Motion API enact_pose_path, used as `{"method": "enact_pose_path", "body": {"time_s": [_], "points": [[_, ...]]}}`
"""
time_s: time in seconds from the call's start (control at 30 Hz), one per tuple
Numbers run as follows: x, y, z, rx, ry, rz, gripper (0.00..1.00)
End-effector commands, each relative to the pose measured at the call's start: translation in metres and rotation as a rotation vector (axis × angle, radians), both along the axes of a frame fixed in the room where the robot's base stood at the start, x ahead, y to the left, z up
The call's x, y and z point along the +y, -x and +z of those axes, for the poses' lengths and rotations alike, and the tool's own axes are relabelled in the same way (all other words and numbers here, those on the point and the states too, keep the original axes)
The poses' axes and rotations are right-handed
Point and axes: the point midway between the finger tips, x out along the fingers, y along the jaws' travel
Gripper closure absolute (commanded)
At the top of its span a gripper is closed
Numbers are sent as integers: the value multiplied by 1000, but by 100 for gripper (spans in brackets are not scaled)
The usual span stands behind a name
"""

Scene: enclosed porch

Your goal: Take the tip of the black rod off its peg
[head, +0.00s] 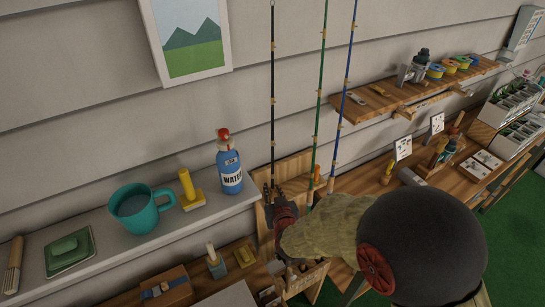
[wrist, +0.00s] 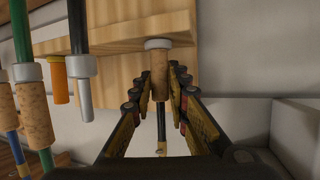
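The black rod (head: 272,90) stands upright against the wall in the head view, left of the green rod (head: 321,80) and the blue rod (head: 347,75). Its top runs to the upper picture edge, and I cannot make out a peg there. My gripper (head: 282,214) is low, near the rod's lower end. In the wrist view my gripper (wrist: 160,88) is open, with a finger on each side of a cork grip (wrist: 159,65) that has a pale collar and a dark shaft. This appears to be the black rod's grip. Gaps show between fingers and cork.
A grey shelf (head: 110,262) at left holds a teal mug (head: 135,210) and a blue spray bottle (head: 229,170). A wooden shelf (head: 378,103) with reels is at right, above a workbench (head: 450,186). Other rod handles (wrist: 34,115) hang close left of my fingers.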

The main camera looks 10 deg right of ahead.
Motion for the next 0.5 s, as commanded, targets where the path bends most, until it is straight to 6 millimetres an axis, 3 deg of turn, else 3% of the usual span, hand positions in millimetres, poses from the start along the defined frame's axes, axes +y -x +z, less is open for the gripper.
{"method": "enact_pose_path", "body": {"time_s": [0.23,0.5], "points": [[0,0,0,0,0,0,99],[0,0,0,-1,0,0,100]]}}
